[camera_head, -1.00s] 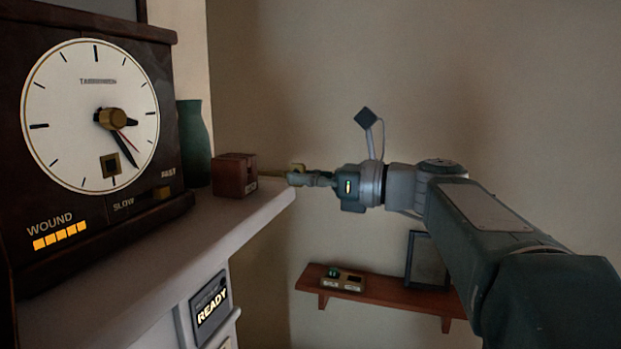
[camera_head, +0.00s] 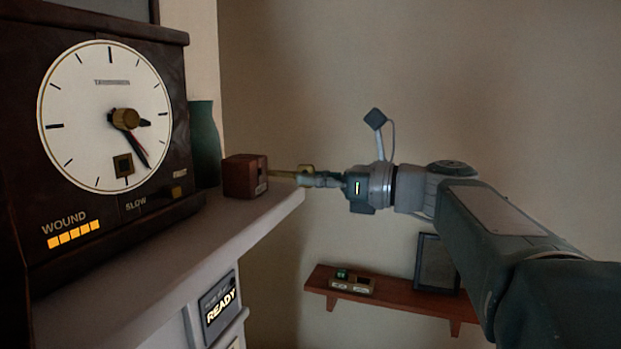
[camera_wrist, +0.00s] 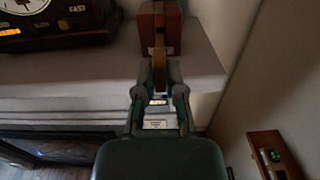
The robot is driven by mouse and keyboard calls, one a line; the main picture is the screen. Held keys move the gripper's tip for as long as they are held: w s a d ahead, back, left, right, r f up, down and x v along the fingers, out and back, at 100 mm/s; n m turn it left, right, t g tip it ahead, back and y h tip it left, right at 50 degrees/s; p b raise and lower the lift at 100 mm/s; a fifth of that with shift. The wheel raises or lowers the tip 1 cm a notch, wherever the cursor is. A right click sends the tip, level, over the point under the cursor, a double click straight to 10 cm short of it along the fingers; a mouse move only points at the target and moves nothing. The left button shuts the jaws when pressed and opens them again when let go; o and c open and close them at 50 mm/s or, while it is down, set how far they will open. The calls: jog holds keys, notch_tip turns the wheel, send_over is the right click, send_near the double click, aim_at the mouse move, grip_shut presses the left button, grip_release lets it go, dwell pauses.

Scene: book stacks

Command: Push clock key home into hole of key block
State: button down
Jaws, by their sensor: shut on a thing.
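The brass clock key (camera_head: 285,173) runs level from my gripper to the right face of the dark red key block (camera_head: 240,176). Its tip meets the block there, but I cannot tell how deep it sits in the hole. A length of bare shaft shows between block and gripper. My gripper (camera_head: 313,178) is shut on the key's outer end, right of the block. In the wrist view the key (camera_wrist: 159,50) lies between my fingers (camera_wrist: 158,85) and points at the block (camera_wrist: 172,30). The hole itself is hidden.
The block stands near the end of the pale mantel shelf (camera_head: 215,240). A dark clock (camera_head: 110,120) and a green vase (camera_head: 204,145) stand left of it. A wooden wall shelf (camera_head: 400,305) with a small device and a frame is lower right.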

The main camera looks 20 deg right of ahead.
aim_at(281, 175)
jog(key=shift+x, duration=2.7)
dwell(0.5)
jog(key=c, duration=0.7)
grip_release()
jog(key=shift+o, duration=0.2)
jog(key=shift+d, duration=0.15)
jog(key=v, duration=1.2)
jog(key=shift+w, duration=0.1)
